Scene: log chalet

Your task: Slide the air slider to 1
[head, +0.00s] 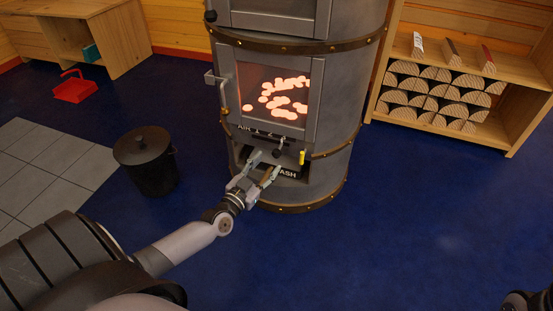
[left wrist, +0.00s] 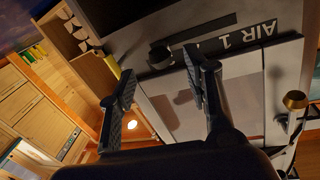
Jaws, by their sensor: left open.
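The air slider's dark knob (head: 279,150) sticks out below the stove's AIR scale strip (head: 262,133), to the right of the lettering in the head view. In the left wrist view the knob (left wrist: 160,55) appears in the gap between the fingertips, beyond them, and the AIR 1 lettering (left wrist: 245,42) is to its right. My left gripper (head: 267,162) is open in front of the stove, just below and left of the knob. I cannot tell whether a finger touches it. A dark part of my right arm shows at the bottom right corner of the head view.
The stove (head: 320,165) has a glowing glass door (head: 278,92) above the strip, an ASH drawer (head: 288,174) below and a yellow handle (head: 302,157) right of the knob. A black lidded bucket (head: 147,160) stands left. Blue floor is clear in front.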

